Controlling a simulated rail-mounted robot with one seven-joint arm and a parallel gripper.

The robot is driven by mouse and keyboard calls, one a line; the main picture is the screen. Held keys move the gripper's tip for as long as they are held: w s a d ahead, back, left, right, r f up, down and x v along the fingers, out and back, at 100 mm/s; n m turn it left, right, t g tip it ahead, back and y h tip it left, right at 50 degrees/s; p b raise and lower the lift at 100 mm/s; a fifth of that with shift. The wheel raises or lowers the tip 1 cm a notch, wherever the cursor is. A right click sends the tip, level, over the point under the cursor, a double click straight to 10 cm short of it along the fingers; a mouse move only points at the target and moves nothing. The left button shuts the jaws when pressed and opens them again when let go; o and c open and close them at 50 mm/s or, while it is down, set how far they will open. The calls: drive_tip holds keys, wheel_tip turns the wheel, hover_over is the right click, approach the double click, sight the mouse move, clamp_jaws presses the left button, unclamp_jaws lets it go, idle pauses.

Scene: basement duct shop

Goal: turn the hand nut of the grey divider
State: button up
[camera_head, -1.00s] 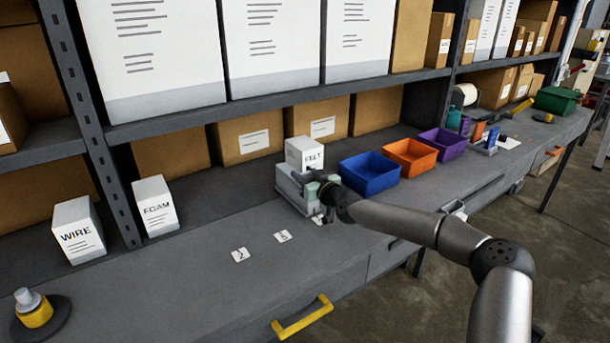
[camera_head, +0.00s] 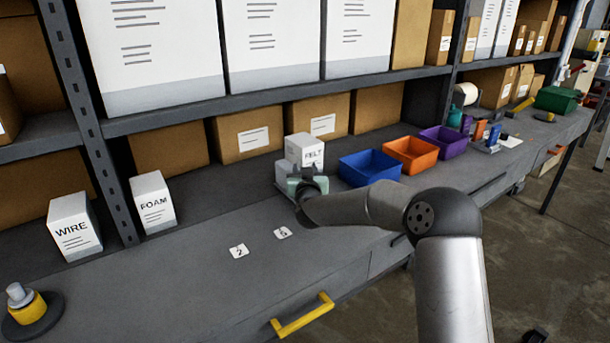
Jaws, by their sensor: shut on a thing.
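A pale grey block-like piece (camera_head: 284,172), which I take for the grey divider, stands on the bench in front of the white FELT box (camera_head: 312,156). My gripper (camera_head: 308,183) is right up against its front side, with pale green parts showing on both sides of the wrist. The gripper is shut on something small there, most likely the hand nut. The nut itself is hidden behind my gripper and wrist, so its angle cannot be seen.
Blue (camera_head: 369,178), orange (camera_head: 411,159) and purple (camera_head: 443,146) bins stand close on the right. White FOAM (camera_head: 153,204) and WIRE (camera_head: 75,228) boxes stand left. Two number cards (camera_head: 239,251) lie in front. A yellow-and-grey piece on a dark disc (camera_head: 30,312) is at far left.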

drive_tip(key=m+h, duration=0.1)
drive_tip(key=h, duration=0.1)
drive_tip(key=m+h, duration=0.1)
drive_tip(key=h, duration=0.1)
drive_tip(key=shift+a+r+m+p, duration=0.2)
drive_tip(key=shift+m+p, duration=0.1)
drive_tip(key=shift+m, duration=0.1)
drive_tip(key=m+h+p, duration=0.1)
drive_tip(key=m+h, duration=0.1)
drive_tip(key=h, duration=0.2)
drive_tip(key=shift+m+g+h, duration=0.3)
drive_tip(key=shift+m+g, duration=0.1)
drive_tip(key=m+g+h+p, duration=0.2)
drive_tip(key=h, duration=0.2)
drive_tip(key=shift+d+f+m, duration=0.1)
drive_tip(key=shift+m, duration=0.3)
drive_tip(key=shift+d+f+m+g+h+p, duration=0.15)
drive_tip(key=shift+m+g+h+p, duration=0.15)
drive_tip(key=shift+m+g+h, duration=1.6)
drive_tip(key=shift+g+h, duration=0.1)
drive_tip(key=shift+h, duration=0.2)
drive_tip(key=o, duration=1)
